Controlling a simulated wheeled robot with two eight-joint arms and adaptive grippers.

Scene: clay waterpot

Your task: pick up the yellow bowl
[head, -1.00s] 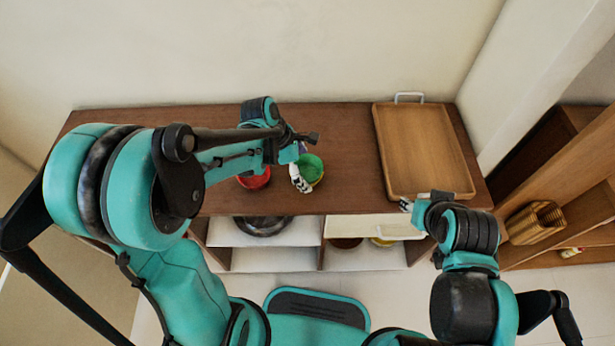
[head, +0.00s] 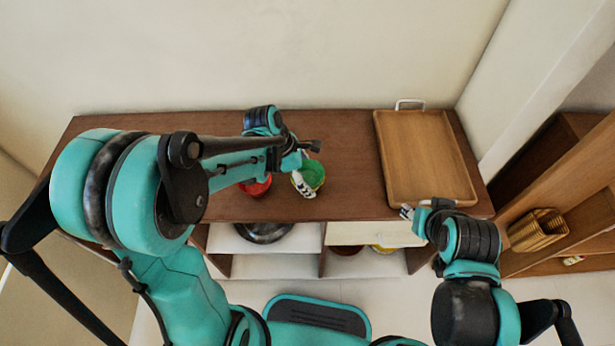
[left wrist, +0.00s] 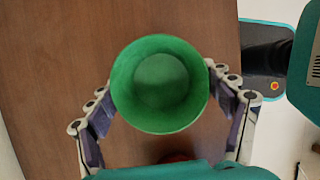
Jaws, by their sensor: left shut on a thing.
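A yellow piece, likely the yellow bowl (head: 383,249), shows only in part in the cabinet compartment below the top, under a pale front panel. A green bowl (head: 314,174) is at the middle of the cabinet top; in the left wrist view its round green inside (left wrist: 160,84) faces the camera. My left gripper (head: 303,182) is shut on this green bowl, with one finger on each side of it. Whether the bowl is clear of the top is hard to tell. My right gripper (head: 407,212) is by the front edge below the tray; its opening is too small to judge.
A red bowl (head: 257,188) stands left of the green bowl, partly under my left arm. A wooden tray (head: 424,199) lies at the right of the top. A dark round pot (head: 263,233) is in the left compartment. The top between green bowl and tray is clear.

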